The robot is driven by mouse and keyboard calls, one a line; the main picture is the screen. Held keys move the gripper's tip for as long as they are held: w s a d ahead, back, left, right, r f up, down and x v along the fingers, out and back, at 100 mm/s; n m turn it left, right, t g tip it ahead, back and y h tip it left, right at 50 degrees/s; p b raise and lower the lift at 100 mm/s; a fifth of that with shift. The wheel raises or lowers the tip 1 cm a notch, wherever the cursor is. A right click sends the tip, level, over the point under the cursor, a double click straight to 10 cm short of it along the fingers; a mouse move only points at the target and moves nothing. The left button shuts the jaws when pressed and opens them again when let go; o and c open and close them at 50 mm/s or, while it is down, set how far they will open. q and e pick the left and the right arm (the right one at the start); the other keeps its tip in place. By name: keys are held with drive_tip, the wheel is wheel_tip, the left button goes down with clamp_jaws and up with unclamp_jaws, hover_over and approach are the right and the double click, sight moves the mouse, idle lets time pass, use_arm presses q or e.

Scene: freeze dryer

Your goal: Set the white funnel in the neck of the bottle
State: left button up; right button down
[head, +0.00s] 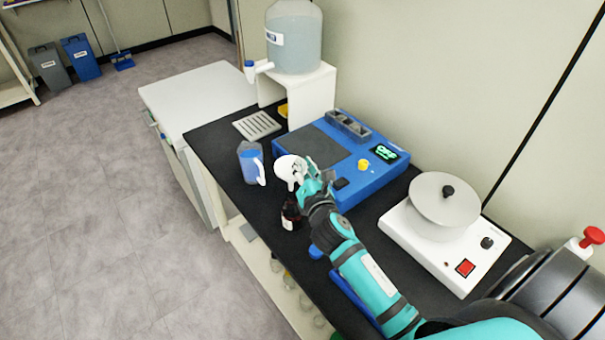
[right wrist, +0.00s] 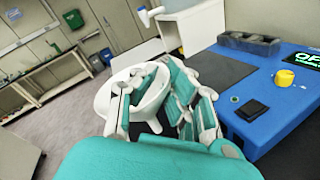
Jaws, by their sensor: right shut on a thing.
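The white funnel (head: 290,167) is in my right gripper (head: 308,183), which is shut on it. In the right wrist view the funnel (right wrist: 103,101) sits between the fingers of the gripper (right wrist: 160,105), its wide mouth showing. A dark brown bottle (head: 291,215) with a pale label stands on the black bench just below the gripper in the head view. My left gripper is not in view.
A blue device (head: 365,180) with a display lies right behind the gripper. A jug with blue contents (head: 249,163) stands left of the funnel. A white stirrer-like device (head: 440,250) is at the right. A large water container (head: 294,40) stands on a white stand (head: 312,95).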

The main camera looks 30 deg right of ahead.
wheel_tip(320, 180, down, 4)
drive_tip(key=shift+r+b, duration=0.1)
drive_tip(key=shift+b, duration=0.25)
drive_tip(key=c, duration=1.4)
unclamp_jaws()
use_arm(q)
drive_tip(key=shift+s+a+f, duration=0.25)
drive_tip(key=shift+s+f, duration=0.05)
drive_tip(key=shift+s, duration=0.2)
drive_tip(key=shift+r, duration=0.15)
use_arm(e)
drive_tip(key=shift+r, duration=0.1)
use_arm(q)
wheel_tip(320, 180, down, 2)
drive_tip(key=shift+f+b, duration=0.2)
drive_tip(key=shift+b, duration=0.8)
use_arm(e)
drive_tip(key=v, duration=1.2)
